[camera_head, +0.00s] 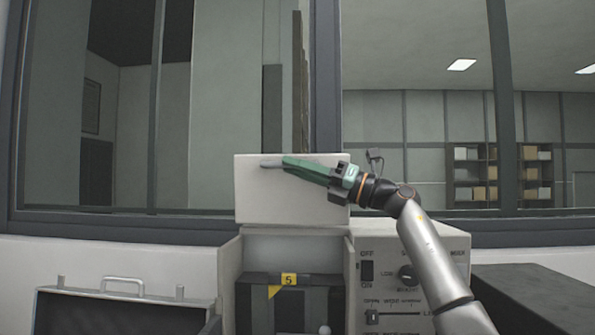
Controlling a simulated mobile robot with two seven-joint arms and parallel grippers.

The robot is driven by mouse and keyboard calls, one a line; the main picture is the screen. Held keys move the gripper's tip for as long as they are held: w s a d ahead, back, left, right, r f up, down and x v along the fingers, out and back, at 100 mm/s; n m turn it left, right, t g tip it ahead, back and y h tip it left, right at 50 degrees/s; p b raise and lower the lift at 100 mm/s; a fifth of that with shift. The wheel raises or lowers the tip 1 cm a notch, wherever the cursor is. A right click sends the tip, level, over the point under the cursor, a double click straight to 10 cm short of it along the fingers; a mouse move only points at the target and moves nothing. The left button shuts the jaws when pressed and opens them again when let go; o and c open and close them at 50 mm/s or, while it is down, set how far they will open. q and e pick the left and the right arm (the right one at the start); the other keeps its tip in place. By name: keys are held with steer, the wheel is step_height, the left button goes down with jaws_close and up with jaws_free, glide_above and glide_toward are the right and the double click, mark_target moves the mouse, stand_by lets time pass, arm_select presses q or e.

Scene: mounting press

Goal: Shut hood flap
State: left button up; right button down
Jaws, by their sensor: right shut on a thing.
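The hood flap (272,197) is a pale, flat panel that stands raised above the mounting press (410,250). The press opening below the flap is uncovered, with a dark interior showing. My right gripper (284,162), with green fingers, reaches in from the right across the upper part of the flap. It is shut on the flap, at a small grey piece near the upper middle that looks like its handle. The exact grip is too small to make out. My left gripper is not in view.
The press's control panel, with a switch, a knob (408,275) and a slider, is right of the opening. An open case (120,297) lies at the left. A dark box (535,298) is at the right. Windows stand behind.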

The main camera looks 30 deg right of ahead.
steer(key=shift+s+a+f+n+y, duration=0.35)
steer(key=shift+s+f+n, duration=0.2)
steer(key=shift+n, duration=0.45)
steer(key=c, duration=1.1)
jaws_free()
steer(key=shift+b, duration=0.3)
steer(key=shift+b+v, duration=1.05)
steer(key=shift+v, duration=2.7)
steer(key=shift+r, duration=0.15)
